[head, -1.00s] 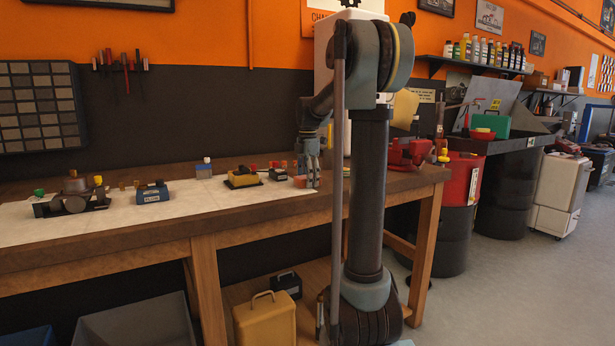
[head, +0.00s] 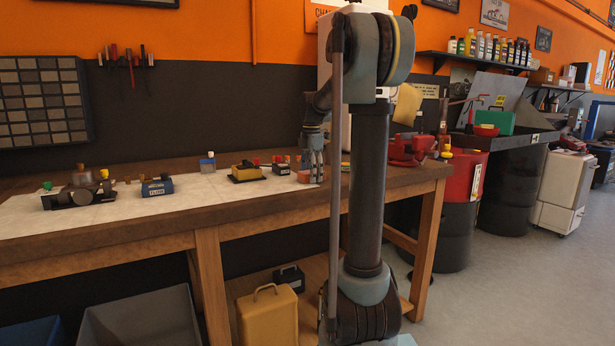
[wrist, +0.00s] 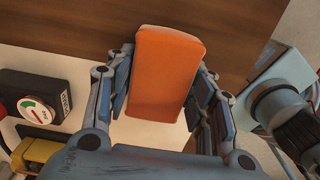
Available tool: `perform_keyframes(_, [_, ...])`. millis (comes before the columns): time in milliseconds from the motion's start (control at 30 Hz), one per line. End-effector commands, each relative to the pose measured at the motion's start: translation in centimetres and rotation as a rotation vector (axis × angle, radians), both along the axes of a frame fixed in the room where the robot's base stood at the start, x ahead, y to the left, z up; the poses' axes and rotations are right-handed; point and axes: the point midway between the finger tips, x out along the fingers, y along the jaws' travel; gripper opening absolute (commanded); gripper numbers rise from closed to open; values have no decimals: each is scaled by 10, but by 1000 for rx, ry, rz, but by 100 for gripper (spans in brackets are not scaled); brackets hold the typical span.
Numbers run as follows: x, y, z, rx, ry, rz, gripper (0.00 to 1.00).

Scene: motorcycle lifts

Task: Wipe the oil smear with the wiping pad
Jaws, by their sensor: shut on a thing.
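The wiping pad (wrist: 168,72) is an orange block with rounded corners. In the wrist view my gripper (wrist: 163,85) is shut on it, with a finger along each side. In the head view my gripper (head: 312,172) points down at the right end of the workbench's white sheet, and a small orange-brown part beside the fingers (head: 303,177) looks like the pad. I cannot tell whether the pad touches the bench. I can make out no oil smear in either view; it may be hidden under the pad or gripper.
A black box with a dial (wrist: 38,108) lies left of my gripper in the wrist view. A yellow-and-black device (head: 247,174), a blue box (head: 157,187) and a red vise-like tool (head: 408,150) stand on the workbench (head: 120,242). The floor at right (head: 510,280) is clear.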

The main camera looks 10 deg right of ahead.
Motion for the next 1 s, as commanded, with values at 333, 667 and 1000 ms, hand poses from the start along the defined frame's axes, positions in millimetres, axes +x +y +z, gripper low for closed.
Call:
perform_keyframes(333, [0,15,42,0,0,19,19])
perform_keyframes(667, [0,19,72,0,0,25,19])
perform_keyframes(1000, [-1,21,81,0,0,26,19])
